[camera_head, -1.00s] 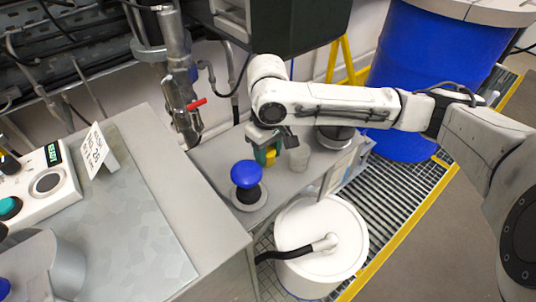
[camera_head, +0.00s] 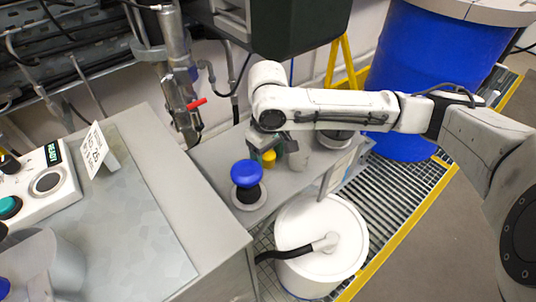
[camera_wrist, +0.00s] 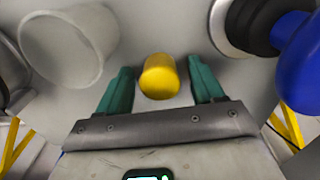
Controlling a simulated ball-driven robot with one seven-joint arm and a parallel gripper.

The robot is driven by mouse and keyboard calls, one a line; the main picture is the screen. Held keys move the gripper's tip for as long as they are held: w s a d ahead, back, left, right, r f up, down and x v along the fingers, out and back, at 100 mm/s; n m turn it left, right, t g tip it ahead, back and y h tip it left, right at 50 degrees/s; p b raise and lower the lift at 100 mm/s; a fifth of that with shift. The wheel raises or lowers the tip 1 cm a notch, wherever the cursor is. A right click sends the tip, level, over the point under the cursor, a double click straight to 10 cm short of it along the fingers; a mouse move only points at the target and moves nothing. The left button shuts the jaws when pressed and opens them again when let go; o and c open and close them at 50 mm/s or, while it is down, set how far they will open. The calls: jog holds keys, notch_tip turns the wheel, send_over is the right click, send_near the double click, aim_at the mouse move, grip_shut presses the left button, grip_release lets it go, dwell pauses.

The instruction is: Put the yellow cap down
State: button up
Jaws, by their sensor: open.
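The yellow cap (camera_wrist: 159,76) sits on the grey bench top between the two green fingers of my gripper (camera_wrist: 160,88) in the wrist view. The fingers are open, with a gap visible on each side of the cap. In the head view the yellow cap (camera_head: 269,156) shows just under my gripper (camera_head: 267,152), to the upper right of the blue-topped knob. My fingers are partly hidden there by the gripper body.
A blue mushroom-shaped knob (camera_head: 246,173) stands close to the cap. A pale translucent cup (camera_wrist: 68,45) is on the cap's other side. A white lidded drum (camera_head: 320,240) stands below the bench's front edge. Overhead hangs a dark box (camera_head: 290,25).

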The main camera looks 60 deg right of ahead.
aim_at(268, 154)
notch_tip(268, 154, up, 12)
jog(key=shift+r+p, duration=0.15)
jog(key=shift+p, duration=0.25)
dwell(0.6)
